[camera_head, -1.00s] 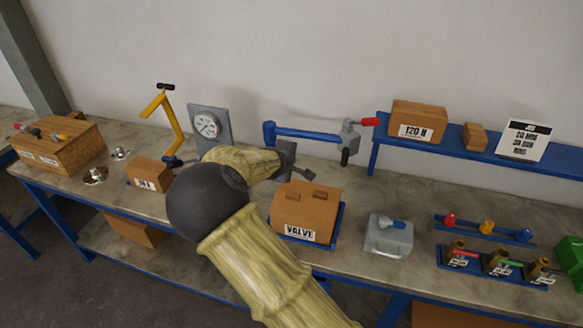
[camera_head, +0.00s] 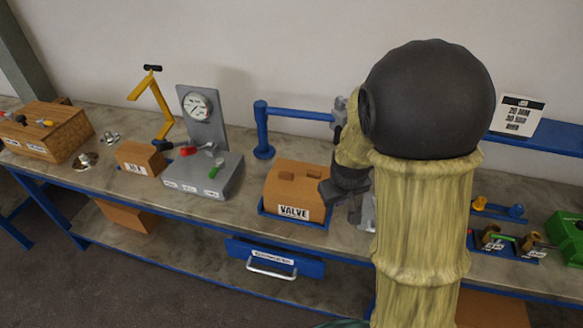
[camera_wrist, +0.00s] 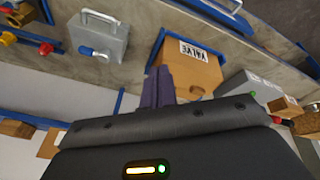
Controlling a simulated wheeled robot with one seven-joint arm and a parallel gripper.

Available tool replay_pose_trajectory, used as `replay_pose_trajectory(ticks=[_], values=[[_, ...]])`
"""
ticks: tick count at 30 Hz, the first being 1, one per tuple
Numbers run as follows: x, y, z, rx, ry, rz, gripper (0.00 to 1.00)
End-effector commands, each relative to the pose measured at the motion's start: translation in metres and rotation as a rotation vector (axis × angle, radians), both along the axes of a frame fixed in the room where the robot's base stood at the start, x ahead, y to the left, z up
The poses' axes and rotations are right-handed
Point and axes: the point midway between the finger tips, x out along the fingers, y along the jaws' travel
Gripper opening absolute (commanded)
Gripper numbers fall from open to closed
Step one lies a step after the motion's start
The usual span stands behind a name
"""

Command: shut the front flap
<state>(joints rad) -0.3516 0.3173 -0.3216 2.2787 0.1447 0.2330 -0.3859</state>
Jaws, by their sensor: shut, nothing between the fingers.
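A blue front panel (camera_head: 250,249) with a white label and a silver bar handle (camera_head: 272,271) is at the bench's front edge, below the valve box. I cannot tell whether it is a flap or a drawer, or how far open it stands. Part of its handle seems to show at the top of the wrist view. My gripper (camera_head: 328,192) is beside the right side of the valve box, above the bench and apart from the panel. In the wrist view my gripper (camera_wrist: 158,88) has its dark fingers together, with nothing between them.
The wooden valve box (camera_head: 294,188) sits on a blue tray. A grey case (camera_wrist: 98,38) with a handle stands beside it. A grey gauge stand (camera_head: 203,172) and a blue pipe arm (camera_head: 292,112) are further left and back. My arm hides much of the right side.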

Motion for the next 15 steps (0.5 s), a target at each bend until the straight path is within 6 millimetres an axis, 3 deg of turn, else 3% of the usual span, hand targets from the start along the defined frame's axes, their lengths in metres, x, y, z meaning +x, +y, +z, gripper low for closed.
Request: replay_pose_trajectory(ticks=[3,7,10,15], values=[[-0.049,-0.009,0.01,0.08,0.039,-0.118,0.0],[-0.096,-0.015,0.017,0.122,0.072,-0.222,0.0],[-0.118,-0.017,0.019,0.13,0.085,-0.271,0.0],[-0.129,-0.018,0.02,0.132,0.095,-0.298,0.0]])
